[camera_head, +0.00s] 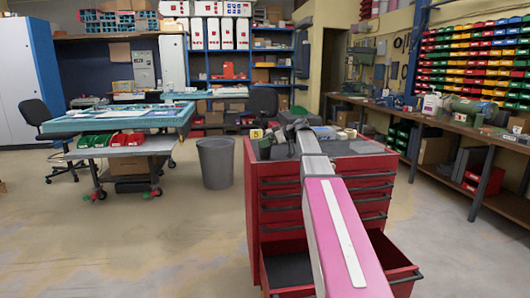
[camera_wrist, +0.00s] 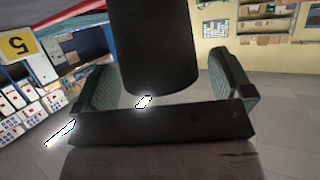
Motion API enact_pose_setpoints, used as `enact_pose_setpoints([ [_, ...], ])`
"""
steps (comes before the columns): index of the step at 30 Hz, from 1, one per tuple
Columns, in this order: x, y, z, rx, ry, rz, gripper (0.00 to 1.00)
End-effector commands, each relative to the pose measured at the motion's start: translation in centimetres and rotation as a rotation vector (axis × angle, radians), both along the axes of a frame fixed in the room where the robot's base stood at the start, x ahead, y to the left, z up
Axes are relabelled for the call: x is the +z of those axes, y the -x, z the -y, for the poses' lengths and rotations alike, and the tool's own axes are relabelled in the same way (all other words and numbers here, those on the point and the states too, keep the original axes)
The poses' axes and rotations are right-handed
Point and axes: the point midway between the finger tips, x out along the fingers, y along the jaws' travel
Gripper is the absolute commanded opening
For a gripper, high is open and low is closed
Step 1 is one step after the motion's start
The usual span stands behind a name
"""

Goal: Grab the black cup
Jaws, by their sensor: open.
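The black cup (camera_wrist: 153,45) shows in the wrist view as a dark, smooth, rounded body at the top centre. It lies between the two green-grey fingers of my gripper (camera_wrist: 160,70), with a visible gap on each side. The fingers are spread and hold nothing. In the head view my gripper (camera_head: 297,128) is over the top of the red tool cabinet (camera_head: 280,187), at the end of my pink arm. The cup cannot be told apart there from the dark shapes around the gripper.
The cabinet's bottom drawer (camera_head: 290,270) is pulled out. A grey bin (camera_head: 216,163) stands to the left. A workbench (camera_head: 450,130) runs along the right.

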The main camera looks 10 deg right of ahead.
Motion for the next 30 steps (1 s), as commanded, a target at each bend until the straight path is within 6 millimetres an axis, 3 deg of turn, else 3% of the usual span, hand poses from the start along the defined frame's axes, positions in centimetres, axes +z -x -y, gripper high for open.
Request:
enact_pose_setpoints([
  [1,0.0,0.0,0.0,0.0,0.0,0.0,0.98],
  [7,0.0,0.0,0.0,0.0,0.0,0.0,0.33],
  [20,0.7,0.0,0.0,0.0,0.0,0.001,0.33],
  [28,4.5,-0.1,0.1,0.001,0.001,0.003,0.33],
  [30,5.2,1.8,-1.4,0.003,0.001,0.002,0.33],
])
